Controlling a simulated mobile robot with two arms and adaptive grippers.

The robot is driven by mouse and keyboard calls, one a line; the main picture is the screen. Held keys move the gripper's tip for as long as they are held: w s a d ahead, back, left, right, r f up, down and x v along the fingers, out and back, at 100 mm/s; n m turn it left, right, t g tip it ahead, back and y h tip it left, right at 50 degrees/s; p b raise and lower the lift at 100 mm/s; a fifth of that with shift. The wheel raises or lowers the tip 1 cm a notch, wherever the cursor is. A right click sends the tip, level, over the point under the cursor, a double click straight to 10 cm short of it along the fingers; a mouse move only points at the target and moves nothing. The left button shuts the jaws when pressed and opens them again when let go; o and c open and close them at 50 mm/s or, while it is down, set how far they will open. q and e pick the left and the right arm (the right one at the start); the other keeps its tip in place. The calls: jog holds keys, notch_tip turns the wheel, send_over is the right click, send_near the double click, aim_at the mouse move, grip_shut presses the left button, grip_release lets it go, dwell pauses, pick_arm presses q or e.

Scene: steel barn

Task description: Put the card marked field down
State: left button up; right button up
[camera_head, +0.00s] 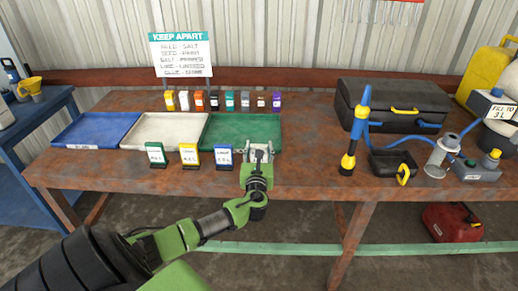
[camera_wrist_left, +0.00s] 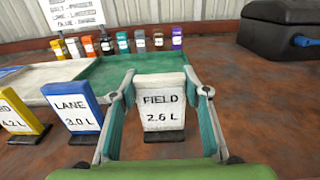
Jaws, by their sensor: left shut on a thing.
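The card marked FIELD 2.6 L (camera_wrist_left: 162,108) is white with a black base. My left gripper (camera_wrist_left: 162,95) is shut on it, with a finger on each side, and the card is upright. In the head view my left gripper (camera_head: 259,154) is at the front edge of the green tray (camera_head: 274,119), right of the blue-framed card. The card's base is close to the tabletop; I cannot tell whether it touches. My right gripper is not in view.
Green (camera_head: 156,153), yellow (camera_head: 189,154) and blue LANE (camera_head: 223,154) cards stand left of the gripper. A black case (camera_head: 385,100) and blue-yellow pump (camera_head: 355,135) stand right. Bare table lies between.

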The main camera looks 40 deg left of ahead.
pick_arm(q)
jog(key=o, duration=1.5)
jog(key=shift+f, duration=0.1)
jog(key=shift+c, duration=0.2)
